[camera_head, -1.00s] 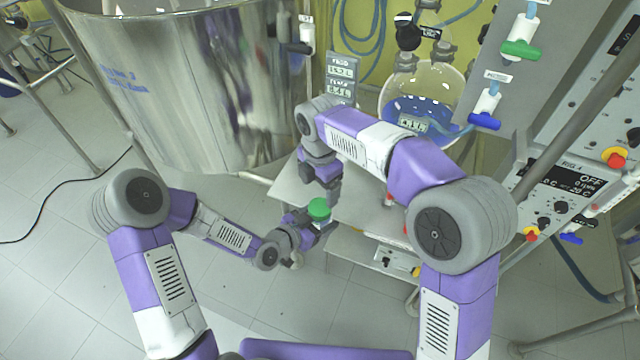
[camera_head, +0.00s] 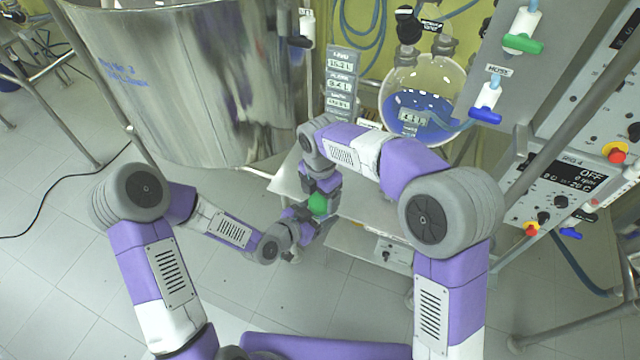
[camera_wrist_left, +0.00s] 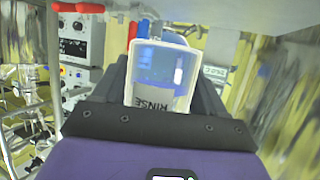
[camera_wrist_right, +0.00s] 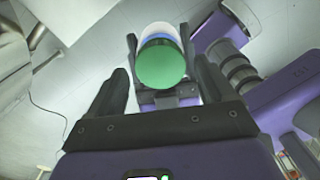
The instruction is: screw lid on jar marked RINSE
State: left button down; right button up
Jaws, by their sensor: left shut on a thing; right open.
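The jar marked RINSE (camera_wrist_left: 160,72) is clear with blue contents and a white label. My left gripper (camera_wrist_left: 160,88) is shut on it, a finger on each side. The green lid (camera_wrist_right: 162,66) covers the jar's top; whether it is threaded cannot be told. A white and blue part of the jar (camera_wrist_right: 160,32) shows past the lid's edge. My right gripper (camera_wrist_right: 162,78) is open, over the lid, with its fingers to either side and apart from it. In the head view the lid (camera_head: 318,204) is partly hidden by my right gripper (camera_head: 322,190).
A large steel vessel (camera_head: 190,90) stands behind on the left. A glass flask with blue liquid (camera_head: 420,95) stands at the back right. A pale bench (camera_head: 375,208) lies right of the grippers. Control panels (camera_head: 560,190) are at the right. Open floor lies at the front left.

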jog(key=shift+f, duration=0.7)
jog(key=c, duration=1.1)
jog(key=m, duration=0.6)
jog(key=o, duration=1.2)
jog(key=shift+r, duration=0.1)
